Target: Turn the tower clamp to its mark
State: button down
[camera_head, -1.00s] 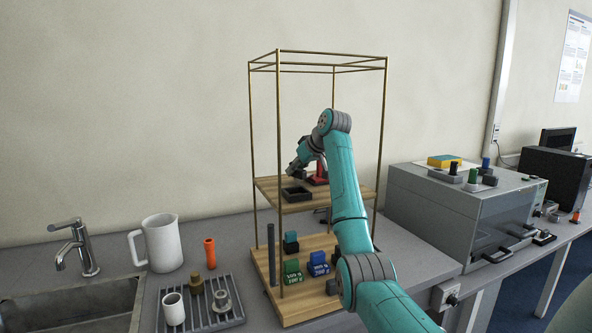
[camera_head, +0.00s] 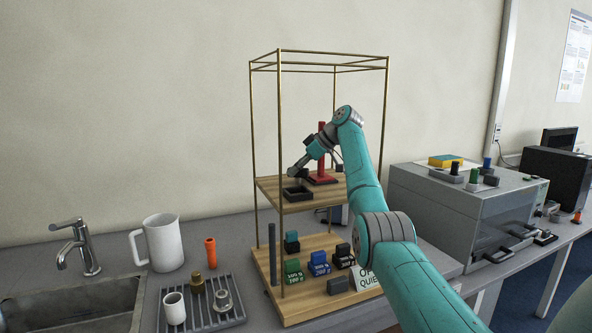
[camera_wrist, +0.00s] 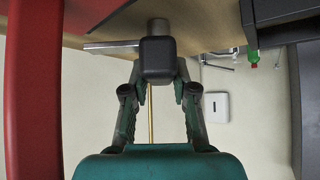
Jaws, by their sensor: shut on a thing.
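The red tower (camera_head: 321,150) stands on its red base on the upper wooden shelf, partly behind my arm. In the wrist view, a red upright (camera_wrist: 32,90) fills the left edge. My gripper (camera_head: 297,169) is at the shelf's left part, beside the tower and above a black tray (camera_head: 297,194). In the wrist view, my gripper (camera_wrist: 158,68) has its fingers closed around a dark block, which looks like part of the tower clamp (camera_wrist: 158,58). A grey cylinder and a thin silver bar show beyond the block. I cannot make out the mark.
Brass posts (camera_head: 280,150) frame the shelf closely around my arm. On the lower board (camera_head: 330,296) stand green, blue and black weights, a grey block and a white sign. A drip tray (camera_head: 212,314) with a cup, a white jug (camera_head: 163,243) and a grey machine (camera_head: 455,215) flank the rack.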

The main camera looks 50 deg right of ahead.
dwell(0.4)
jog(key=c, duration=0.9)
grip_release()
jog(key=shift+r, duration=4.95)
